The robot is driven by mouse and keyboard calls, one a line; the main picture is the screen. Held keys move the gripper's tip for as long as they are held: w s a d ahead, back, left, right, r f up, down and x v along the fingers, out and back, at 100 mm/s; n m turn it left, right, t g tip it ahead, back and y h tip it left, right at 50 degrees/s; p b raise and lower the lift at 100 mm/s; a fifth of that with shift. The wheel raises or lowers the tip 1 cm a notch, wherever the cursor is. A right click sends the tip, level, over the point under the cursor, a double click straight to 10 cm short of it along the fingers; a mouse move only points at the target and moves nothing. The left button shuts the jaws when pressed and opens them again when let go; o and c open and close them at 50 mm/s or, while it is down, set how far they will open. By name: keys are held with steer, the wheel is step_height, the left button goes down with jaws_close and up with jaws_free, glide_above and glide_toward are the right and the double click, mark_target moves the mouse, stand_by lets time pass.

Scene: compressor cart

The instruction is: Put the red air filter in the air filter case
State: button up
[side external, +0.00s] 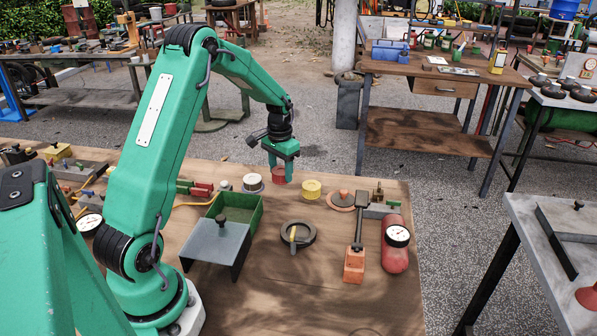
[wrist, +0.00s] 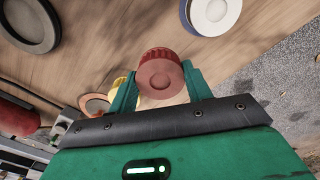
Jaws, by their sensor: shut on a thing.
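The red air filter (side external: 279,175) is a short ribbed cylinder near the back edge of the wooden table. My gripper (side external: 280,162) points down and is shut on it. In the wrist view, the red filter (wrist: 160,75) sits between the two green fingers of my gripper (wrist: 158,86). I cannot tell whether its underside touches the table. An open green box (side external: 256,218), which looks like the air filter case, stands to the left and nearer the camera. A grey knobbed cover (side external: 215,243) stands at its front and hides part of it.
A white round filter (side external: 253,183) and a yellow one (side external: 311,189) flank the red filter. The table's front centre is clear.

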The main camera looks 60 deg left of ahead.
mark_target(282, 171)
steer(key=shift+f, duration=0.1)
steer(key=shift+f, duration=1.7)
steer(key=shift+f, duration=0.15)
steer(key=o, duration=1)
steer(key=shift+c, duration=0.2)
steer(key=shift+d+r, duration=0.15)
steer(key=shift+r, duration=3.7)
steer(key=shift+d+r, duration=0.1)
